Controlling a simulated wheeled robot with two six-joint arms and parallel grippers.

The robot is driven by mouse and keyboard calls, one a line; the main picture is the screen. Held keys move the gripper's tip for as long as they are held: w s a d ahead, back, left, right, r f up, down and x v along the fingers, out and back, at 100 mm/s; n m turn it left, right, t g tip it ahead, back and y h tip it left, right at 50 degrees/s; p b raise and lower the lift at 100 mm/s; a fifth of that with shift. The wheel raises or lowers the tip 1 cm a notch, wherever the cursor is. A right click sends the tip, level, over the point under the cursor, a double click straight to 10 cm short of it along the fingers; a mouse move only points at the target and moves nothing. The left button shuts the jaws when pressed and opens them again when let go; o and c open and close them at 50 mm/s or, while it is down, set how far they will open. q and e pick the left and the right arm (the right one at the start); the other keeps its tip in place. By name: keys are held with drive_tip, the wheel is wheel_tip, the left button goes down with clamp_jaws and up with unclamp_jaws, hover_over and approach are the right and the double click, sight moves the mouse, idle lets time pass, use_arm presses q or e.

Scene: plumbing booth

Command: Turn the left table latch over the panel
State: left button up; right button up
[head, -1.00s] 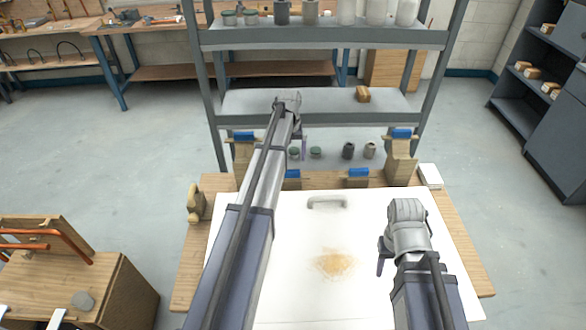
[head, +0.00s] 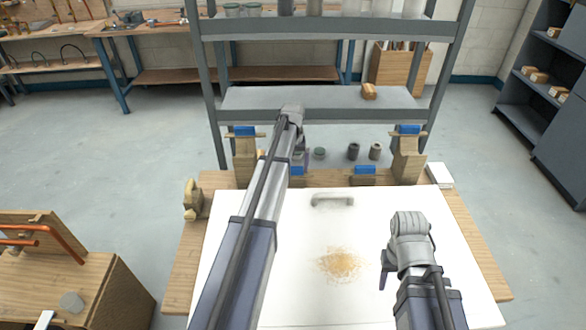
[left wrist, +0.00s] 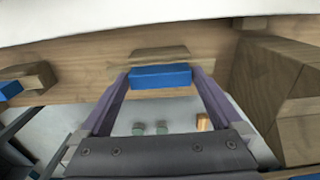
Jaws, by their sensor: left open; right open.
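The white panel (head: 280,285) lies flat on the wooden table, with a grey handle and a brown stain. The left table latch (head: 298,170), a wooden bar with a blue grip, sits beyond the panel's far edge, partly behind my left arm. In the left wrist view its blue grip (left wrist: 160,76) lies between the purple fingers of my open left gripper (left wrist: 158,92). Its wooden bar runs along the panel's edge, apart from it. My left gripper (head: 301,156) is mostly hidden by its arm in the head view. My right gripper (head: 385,276) hangs above the panel's right side.
A second blue-gripped latch (head: 364,172) sits to the right on the same edge. Wooden posts with blue tops stand at the left (head: 245,158) and right (head: 407,160). A grey shelf (head: 330,102) stands behind the table. A white box (head: 440,175) lies at the right corner.

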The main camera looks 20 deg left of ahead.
use_arm(q)
clamp_jaws()
idle(0.7)
